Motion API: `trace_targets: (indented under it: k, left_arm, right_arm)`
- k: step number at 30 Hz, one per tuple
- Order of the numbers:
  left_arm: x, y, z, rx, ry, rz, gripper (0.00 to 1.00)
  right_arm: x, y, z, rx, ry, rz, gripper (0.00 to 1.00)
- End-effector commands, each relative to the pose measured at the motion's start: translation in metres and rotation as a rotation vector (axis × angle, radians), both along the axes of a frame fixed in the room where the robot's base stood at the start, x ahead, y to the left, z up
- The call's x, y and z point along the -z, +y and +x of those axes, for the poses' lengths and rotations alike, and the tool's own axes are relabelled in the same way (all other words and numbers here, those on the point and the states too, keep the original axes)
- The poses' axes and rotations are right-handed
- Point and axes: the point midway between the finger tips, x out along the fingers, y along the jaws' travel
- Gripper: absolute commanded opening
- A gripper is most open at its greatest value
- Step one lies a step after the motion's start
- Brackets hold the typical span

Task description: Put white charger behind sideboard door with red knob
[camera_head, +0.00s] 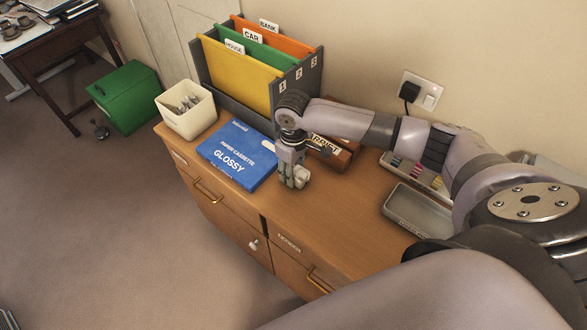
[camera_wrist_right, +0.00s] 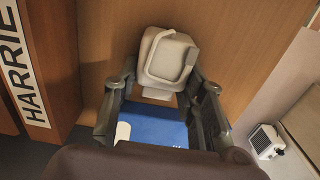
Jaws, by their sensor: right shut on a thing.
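My right gripper (camera_head: 293,182) is low over the sideboard top, next to the blue paper box. It is shut on the white charger (camera_head: 302,175). In the right wrist view the charger (camera_wrist_right: 168,57) sits between the fingertips of my gripper (camera_wrist_right: 160,90). I cannot tell whether the charger still touches the wood. The wooden sideboard (camera_head: 335,225) has drawers with brass handles in front. A door below the left drawer carries a pale knob (camera_head: 253,245). No red knob shows. My left gripper is out of view.
On the sideboard are a blue paper box (camera_head: 237,154), a cream bin (camera_head: 187,110), a file rack (camera_head: 300,85) and grey trays (camera_head: 420,212). A wall socket (camera_head: 419,92) with a black plug is behind. The floor in front (camera_head: 150,230) is clear.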

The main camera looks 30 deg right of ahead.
Motion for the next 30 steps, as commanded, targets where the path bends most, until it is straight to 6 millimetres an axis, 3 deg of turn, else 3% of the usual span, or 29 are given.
trace_targets:
  k: [1, 2, 10, 21, 26, 30]
  left_arm:
    - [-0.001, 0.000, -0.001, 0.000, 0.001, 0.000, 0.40]
    - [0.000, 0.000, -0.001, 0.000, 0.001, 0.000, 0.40]
    - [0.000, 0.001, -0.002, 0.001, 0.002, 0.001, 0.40]
    - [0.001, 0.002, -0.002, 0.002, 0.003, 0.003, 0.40]
    - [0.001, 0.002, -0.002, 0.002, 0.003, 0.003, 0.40]
    - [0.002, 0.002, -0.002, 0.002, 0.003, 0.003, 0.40]
  right_arm:
    - [0.002, 0.000, 0.000, 0.000, 0.001, 0.001, 0.09]
    - [0.001, 0.000, 0.000, 0.000, 0.000, 0.001, 0.39]
    - [0.001, 0.000, 0.000, 0.000, 0.000, 0.000, 0.57]
    - [-0.003, 0.000, 0.000, 0.000, -0.001, -0.001, 0.58]
    - [-0.026, 0.000, 0.001, -0.001, -0.004, 0.002, 0.58]
    - [-0.058, 0.000, 0.001, 0.000, -0.005, 0.001, 0.58]
